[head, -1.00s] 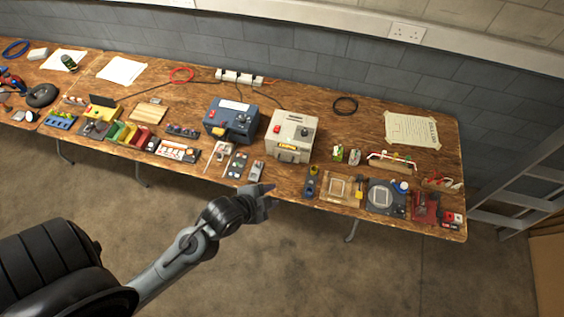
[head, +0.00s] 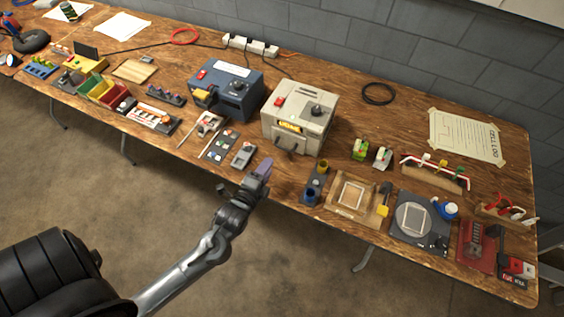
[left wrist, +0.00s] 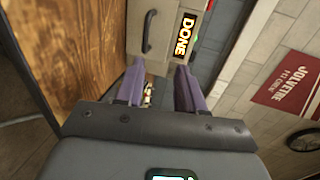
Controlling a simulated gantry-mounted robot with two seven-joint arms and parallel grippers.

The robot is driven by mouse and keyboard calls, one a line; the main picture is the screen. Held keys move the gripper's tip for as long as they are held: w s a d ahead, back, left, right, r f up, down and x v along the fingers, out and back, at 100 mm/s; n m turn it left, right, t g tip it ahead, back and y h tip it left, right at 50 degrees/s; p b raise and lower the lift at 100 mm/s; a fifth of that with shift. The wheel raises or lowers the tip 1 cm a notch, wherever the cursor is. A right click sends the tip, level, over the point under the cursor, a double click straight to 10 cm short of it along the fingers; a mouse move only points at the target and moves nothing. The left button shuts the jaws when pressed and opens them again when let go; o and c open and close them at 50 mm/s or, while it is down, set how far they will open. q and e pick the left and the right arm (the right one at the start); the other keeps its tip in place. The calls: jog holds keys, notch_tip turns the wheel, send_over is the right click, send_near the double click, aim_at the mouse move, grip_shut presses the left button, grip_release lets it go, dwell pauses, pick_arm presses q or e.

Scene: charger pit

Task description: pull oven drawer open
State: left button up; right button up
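The oven (head: 300,118) is a beige box on the wooden bench, with a red switch, a dark knob and a lit yellow display. The display reads DONE (left wrist: 187,32) in the left wrist view. A dark handle (head: 283,146) sits on the lower front, and its drawer front looks flush with the box. The handle also shows in the left wrist view (left wrist: 148,32). My left gripper (head: 263,167) is in front of the oven near the bench's front edge. In the left wrist view its two purple fingers (left wrist: 160,82) are apart and empty, short of the handle. My right gripper is not in view.
A blue box (head: 226,90) with a yellow handle stands left of the oven. A grey meter-like device (head: 243,155) lies near my left gripper. A dark stand with cups (head: 316,184) and a wooden frame (head: 353,197) lie to the right. The bench is clear directly before the oven.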

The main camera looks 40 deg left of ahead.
aim_at(283, 149)
pick_arm(q)
notch_tip(283, 149, down, 3)
jog(key=shift+w+a+b, duration=0.1)
jog(key=shift+a+b, duration=0.05)
jog(key=shift+b, duration=0.8)
jog(key=b+x, duration=0.2)
jog(key=x, duration=0.8)
jog(key=shift+w+b, duration=0.3)
jog(key=shift+w, duration=0.05)
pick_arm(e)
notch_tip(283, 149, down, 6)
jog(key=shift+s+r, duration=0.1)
pick_arm(q)
jog(key=shift+c, duration=0.3)
grip_shut()
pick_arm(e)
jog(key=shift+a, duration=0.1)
pick_arm(q)
jog(key=shift+r, duration=0.1)
